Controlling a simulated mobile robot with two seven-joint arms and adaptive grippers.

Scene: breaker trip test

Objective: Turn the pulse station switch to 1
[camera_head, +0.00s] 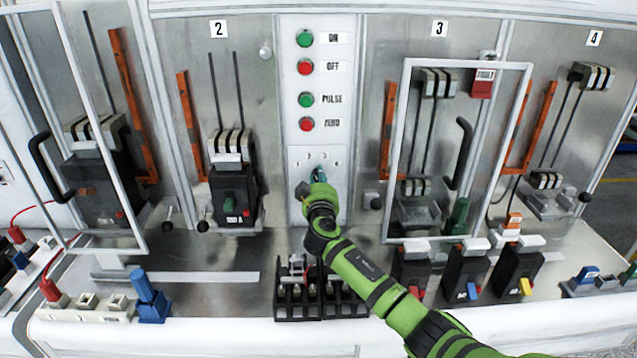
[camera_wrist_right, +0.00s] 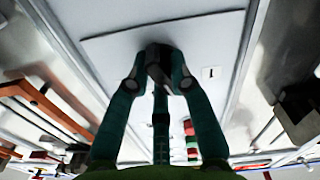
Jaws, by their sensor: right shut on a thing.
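The pulse station switch is on a white plate (camera_head: 335,190) at the foot of the central button column, with small marks along its upper part. My right gripper (camera_head: 319,178) is at this plate and hides most of the switch. In the right wrist view, the fingers of my right gripper (camera_wrist_right: 159,80) are shut on the dark switch knob (camera_wrist_right: 158,56). A label (camera_wrist_right: 211,73) reading 1 is on the plate to the right of the knob there. Which mark the knob points to cannot be told. My left gripper is not in view.
Green and red buttons (camera_head: 306,68) stand above the plate. Breaker bay 2 (camera_head: 231,190) is to the left, and a framed door (camera_head: 408,140) covers bay 3 to the right. Breaker modules (camera_head: 463,272) and a black terminal block (camera_head: 300,300) sit on the bench below.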

